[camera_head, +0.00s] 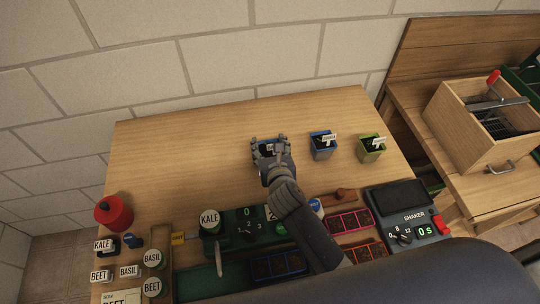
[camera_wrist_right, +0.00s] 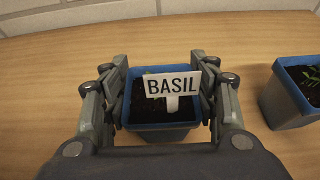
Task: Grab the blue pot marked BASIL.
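The blue pot marked BASIL (camera_wrist_right: 160,132) stands upright in the wrist view, with dark soil and a white label reading BASIL (camera_wrist_right: 170,84). My right gripper (camera_wrist_right: 161,88) has one finger on each side of this pot, very close to its walls. I see no clear gap, but I cannot tell whether the fingers press on it. In the head view my right gripper (camera_head: 270,147) covers most of the pot. My left gripper is not in view.
A second blue pot (camera_head: 322,152) and a green pot (camera_head: 371,155) stand to the right. Trays, a shaker device (camera_head: 408,228), a red container (camera_head: 114,213) and several labelled lids line the front. The wooden table (camera_head: 180,165) is clear left of the gripper.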

